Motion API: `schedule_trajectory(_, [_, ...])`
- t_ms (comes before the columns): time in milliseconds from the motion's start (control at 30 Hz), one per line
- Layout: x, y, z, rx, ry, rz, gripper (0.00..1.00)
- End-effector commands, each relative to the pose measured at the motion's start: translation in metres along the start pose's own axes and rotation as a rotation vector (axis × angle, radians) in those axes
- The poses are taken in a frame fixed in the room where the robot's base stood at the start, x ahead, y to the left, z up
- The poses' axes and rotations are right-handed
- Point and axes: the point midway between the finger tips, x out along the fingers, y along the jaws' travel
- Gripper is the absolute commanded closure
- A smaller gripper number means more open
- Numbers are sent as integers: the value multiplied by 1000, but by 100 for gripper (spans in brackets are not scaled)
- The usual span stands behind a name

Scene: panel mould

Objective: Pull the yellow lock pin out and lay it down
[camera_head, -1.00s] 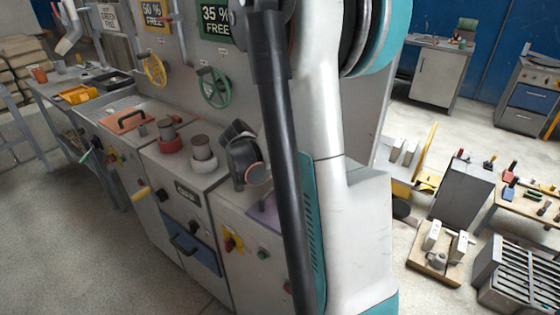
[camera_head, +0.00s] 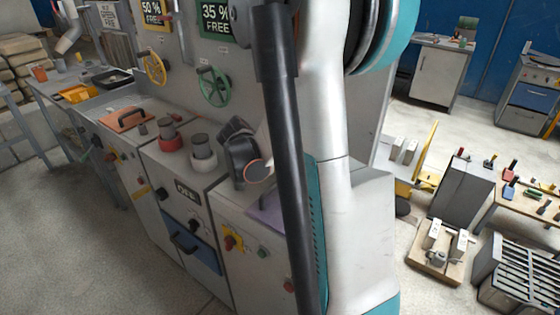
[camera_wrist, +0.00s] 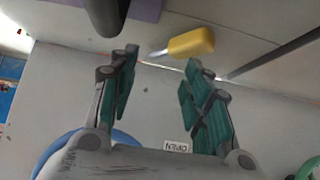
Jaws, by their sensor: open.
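The yellow lock pin (camera_wrist: 190,43) shows in the wrist view as a yellow handle with a thin silver shank at its left end. It is just beyond my fingertips, toward the right one. I cannot tell how far the shank is seated. My gripper (camera_wrist: 160,62) is open, with its two green-padded fingers spread and nothing between them. The pin appears apart from both fingers.
A purple plate (camera_head: 266,212) lies on the right cabinet's top. The grey panel carries a green handwheel (camera_head: 213,87) and a yellow handwheel (camera_head: 155,67). Two capped cylinders, one on a red base (camera_head: 170,140), stand on the cabinet. An orange plate (camera_head: 125,120) lies farther left.

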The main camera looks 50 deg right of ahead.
Motion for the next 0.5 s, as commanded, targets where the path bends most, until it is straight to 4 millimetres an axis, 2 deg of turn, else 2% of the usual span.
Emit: schedule_trajectory(500, [-92, 0, 1, -2, 0, -1, 55])
